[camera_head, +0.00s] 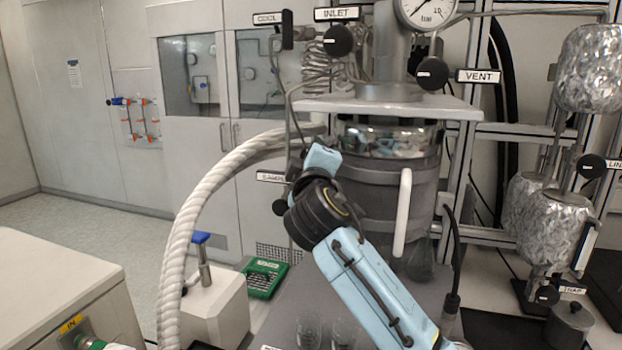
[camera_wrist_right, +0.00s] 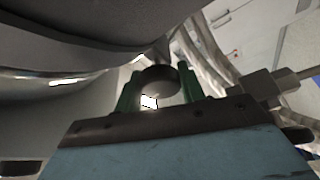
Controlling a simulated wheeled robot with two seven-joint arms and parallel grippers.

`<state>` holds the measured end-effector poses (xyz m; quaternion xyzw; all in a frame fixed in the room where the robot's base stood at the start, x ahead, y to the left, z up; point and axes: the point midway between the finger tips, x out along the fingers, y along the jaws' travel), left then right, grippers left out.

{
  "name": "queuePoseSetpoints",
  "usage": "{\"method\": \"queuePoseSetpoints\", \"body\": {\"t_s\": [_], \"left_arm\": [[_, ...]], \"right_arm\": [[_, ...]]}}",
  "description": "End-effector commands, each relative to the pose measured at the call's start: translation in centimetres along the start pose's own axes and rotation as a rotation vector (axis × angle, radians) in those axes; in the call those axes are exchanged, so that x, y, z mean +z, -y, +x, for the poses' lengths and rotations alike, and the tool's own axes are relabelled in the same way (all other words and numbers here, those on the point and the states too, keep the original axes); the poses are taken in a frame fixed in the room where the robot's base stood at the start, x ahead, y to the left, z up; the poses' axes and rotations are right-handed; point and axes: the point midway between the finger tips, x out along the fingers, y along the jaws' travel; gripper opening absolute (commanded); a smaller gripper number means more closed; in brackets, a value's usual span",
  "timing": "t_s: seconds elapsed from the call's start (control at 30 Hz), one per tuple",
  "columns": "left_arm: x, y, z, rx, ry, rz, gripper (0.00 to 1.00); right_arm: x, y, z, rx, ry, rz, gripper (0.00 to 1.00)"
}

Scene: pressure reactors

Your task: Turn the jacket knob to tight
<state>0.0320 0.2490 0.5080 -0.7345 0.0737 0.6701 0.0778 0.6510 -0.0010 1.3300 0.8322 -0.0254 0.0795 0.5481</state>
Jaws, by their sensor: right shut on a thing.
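My right gripper (camera_wrist_right: 158,88) has its green fingers on either side of a dark round knob (camera_wrist_right: 155,80) and is shut on it. A small white label (camera_wrist_right: 149,102) shows by the knob, too small to read. In the head view my right arm reaches up from the lower right to the left side of the reactor vessel (camera_head: 385,185). The fingers and their hold are hidden there behind my wrist. A black knob (camera_head: 280,207) shows left of my wrist, under a white label (camera_head: 271,177) that I cannot read clearly. My left gripper is out of view.
A thick white ribbed hose (camera_head: 190,220) curves past on the left. Above are the COOL knob (camera_head: 287,30), INLET knob (camera_head: 338,40) and VENT knob (camera_head: 432,73). A white vessel handle (camera_head: 402,212) stands right of my wrist. Foil-wrapped vessels (camera_head: 555,228) are at the right.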

Motion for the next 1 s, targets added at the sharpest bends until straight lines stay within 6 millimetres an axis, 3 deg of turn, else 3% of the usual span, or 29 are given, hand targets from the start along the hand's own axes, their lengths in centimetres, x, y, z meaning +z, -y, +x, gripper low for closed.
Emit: {"method": "queuePoseSetpoints", "body": {"t_s": [0.03,0.3,0.97,1.0], "left_arm": [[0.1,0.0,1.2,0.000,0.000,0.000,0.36],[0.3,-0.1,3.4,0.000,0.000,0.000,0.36],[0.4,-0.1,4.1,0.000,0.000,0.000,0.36],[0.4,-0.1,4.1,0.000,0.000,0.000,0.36]], "right_arm": [[0.1,0.6,-0.1,0.011,0.000,0.034,0.17],[0.1,0.3,0.0,0.064,0.001,0.160,0.17],[-0.1,-0.1,0.0,0.088,0.000,0.213,0.17],[-0.1,-0.1,0.0,0.088,0.000,0.213,0.42]]}}
